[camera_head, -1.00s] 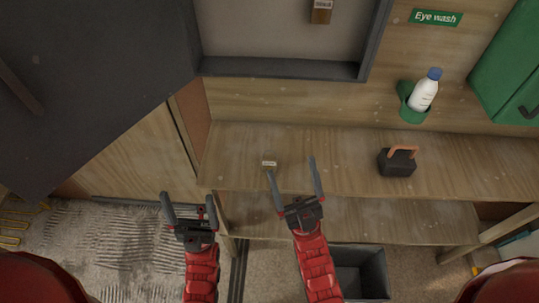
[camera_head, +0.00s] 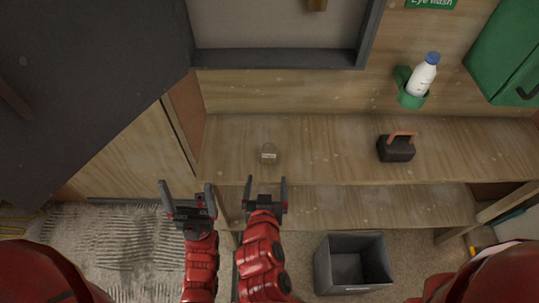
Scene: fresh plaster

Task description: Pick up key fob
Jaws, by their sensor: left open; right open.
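A small tan tag with a pale label, which looks like the key fob (camera_head: 268,154), lies on the upper wooden shelf (camera_head: 320,150), left of its middle. My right gripper (camera_head: 265,181) is open and empty. In the picture its fingertips are just below the key fob, near the shelf's front edge, and apart from it. My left gripper (camera_head: 186,185) is open and empty, further left, in front of the shelf's left end.
A black block with an orange handle (camera_head: 397,149) stands on the shelf at right. A white bottle (camera_head: 424,76) sits in a green wall holder. A grey open bin (camera_head: 352,236) is on the floor. A dark open door (camera_head: 80,80) fills the upper left. A similar tag (camera_head: 317,5) hangs in the wall cabinet.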

